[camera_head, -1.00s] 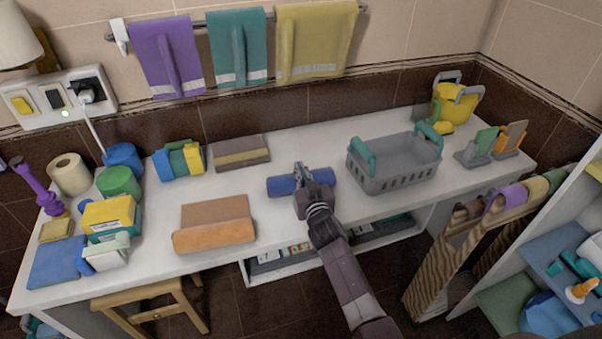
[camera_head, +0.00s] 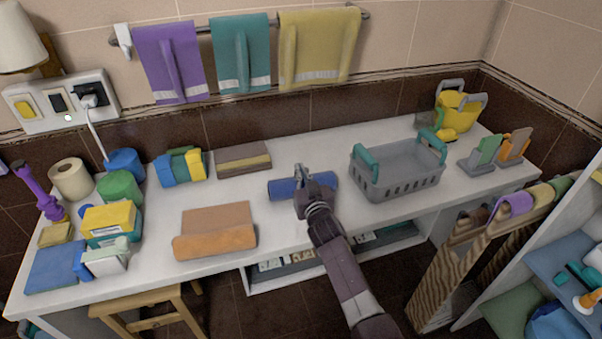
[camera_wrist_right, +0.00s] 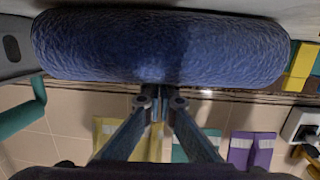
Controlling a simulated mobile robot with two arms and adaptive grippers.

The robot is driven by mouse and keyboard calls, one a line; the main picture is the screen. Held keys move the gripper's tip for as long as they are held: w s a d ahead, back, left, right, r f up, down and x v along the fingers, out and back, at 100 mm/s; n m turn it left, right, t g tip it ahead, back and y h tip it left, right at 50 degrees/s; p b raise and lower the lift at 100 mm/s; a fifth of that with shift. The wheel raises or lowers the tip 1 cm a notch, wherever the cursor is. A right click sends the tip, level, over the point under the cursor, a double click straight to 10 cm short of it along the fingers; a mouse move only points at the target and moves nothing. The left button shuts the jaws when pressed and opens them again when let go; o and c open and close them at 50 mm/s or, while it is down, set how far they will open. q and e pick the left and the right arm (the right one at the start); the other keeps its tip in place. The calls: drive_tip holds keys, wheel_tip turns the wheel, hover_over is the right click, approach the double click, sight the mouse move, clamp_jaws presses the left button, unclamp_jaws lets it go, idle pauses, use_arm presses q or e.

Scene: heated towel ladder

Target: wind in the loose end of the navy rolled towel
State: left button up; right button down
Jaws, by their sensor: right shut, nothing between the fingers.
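The navy rolled towel (camera_head: 284,188) lies on the white counter as a roll, left of the grey basket. In the right wrist view the roll (camera_wrist_right: 160,47) spans most of the top of the picture. No loose flap can be made out in either view. My right gripper (camera_head: 300,171) is over the middle of the roll and hides part of it. Its fingers (camera_wrist_right: 157,90) are shut with nothing between them. The tips are right at the roll's surface; whether they touch cannot be told. My left gripper is not in view.
The grey basket (camera_head: 398,184) with teal handles stands close to the right of the roll. An orange-brown folded towel (camera_head: 215,241) lies to the left, and a brown and yellow folded towel (camera_head: 243,168) behind. Bare counter (camera_head: 258,212) separates them from the roll.

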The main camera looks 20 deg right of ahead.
drive_tip(key=shift+w+f+b, duration=0.3)
drive_tip(key=shift+w+b, duration=0.1)
drive_tip(key=shift+w, duration=0.35)
drive_tip(key=shift+r, duration=0.1)
drive_tip(key=shift+w, duration=0.1)
drive_tip(key=shift+w+b, duration=0.8)
drive_tip(key=shift+w+d, duration=0.1)
drive_tip(key=shift+w, duration=0.05)
